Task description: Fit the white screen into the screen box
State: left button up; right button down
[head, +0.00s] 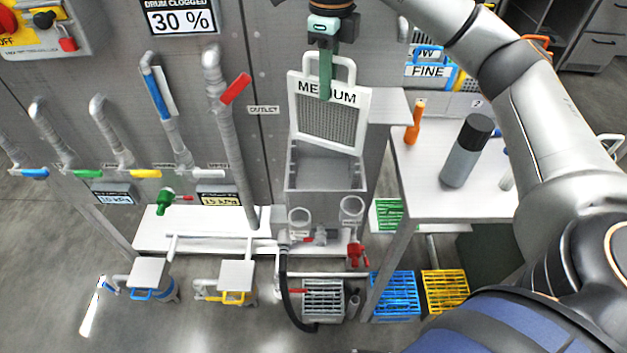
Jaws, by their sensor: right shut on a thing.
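The white screen (364,119), labelled MEDIUM, has a grey mesh and a handle loop at its top. My right gripper (326,88) comes down from above and is shut on the screen at its handle side. The screen is slightly tilted. The screen box (325,203) is a grey open-topped box directly below it. The screen's lower edge overlaps the box's opening in the head view; I cannot tell whether it is inside or just above. My left gripper is not in view.
Other screens, one labelled FINE (428,71), hang behind my right arm. Pipes with coloured valve handles line the wall at left. Blue (397,294) and yellow (445,291) crates stand below.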

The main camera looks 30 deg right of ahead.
aim_at(326, 143)
notch_tip(326, 143, down, 14)
jog(key=shift+s+r, duration=0.1)
jog(key=shift+r, duration=0.15)
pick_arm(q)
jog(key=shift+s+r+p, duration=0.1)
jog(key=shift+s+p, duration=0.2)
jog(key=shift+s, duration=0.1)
pick_arm(e)
notch_tip(326, 143, down, 4)
jog(key=shift+f, duration=0.2)
